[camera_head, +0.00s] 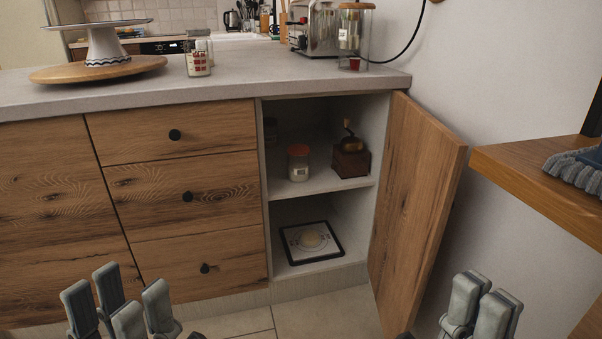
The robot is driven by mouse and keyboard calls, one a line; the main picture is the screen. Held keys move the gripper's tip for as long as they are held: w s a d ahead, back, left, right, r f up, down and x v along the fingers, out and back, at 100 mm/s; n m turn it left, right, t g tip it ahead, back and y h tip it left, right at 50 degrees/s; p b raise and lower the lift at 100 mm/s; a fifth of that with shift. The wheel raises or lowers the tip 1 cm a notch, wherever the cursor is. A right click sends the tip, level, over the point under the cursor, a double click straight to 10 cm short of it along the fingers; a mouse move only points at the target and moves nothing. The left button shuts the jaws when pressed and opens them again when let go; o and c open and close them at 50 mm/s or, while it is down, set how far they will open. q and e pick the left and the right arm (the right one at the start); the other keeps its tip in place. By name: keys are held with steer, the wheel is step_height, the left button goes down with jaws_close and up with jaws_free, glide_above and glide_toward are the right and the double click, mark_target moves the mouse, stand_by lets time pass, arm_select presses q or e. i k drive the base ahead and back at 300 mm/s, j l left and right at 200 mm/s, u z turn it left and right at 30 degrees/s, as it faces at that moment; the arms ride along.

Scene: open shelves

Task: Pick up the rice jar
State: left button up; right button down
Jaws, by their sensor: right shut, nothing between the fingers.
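A small jar with an orange-brown lid and pale contents (298,162) stands upright on the upper shelf of the open cabinet. It looks like the rice jar, but its label is too small to read. My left gripper (118,300) is at the lower left, open and empty, in front of the drawers and well apart from the jar. My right gripper (481,302) is at the lower right, shut and empty, to the right of the open door.
The cabinet door (415,205) stands open on the right. A framed board (311,243) lies below. The counter (250,75) overhangs the cabinet; a wooden ledge (535,165) juts in right.

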mark_target(298, 167)
steer(key=k, duration=0.1)
steer(key=i+j+z, duration=0.15)
steer(key=z, duration=0.4)
steer(key=i+j+z, duration=0.6)
steer(key=k+l, duration=0.05)
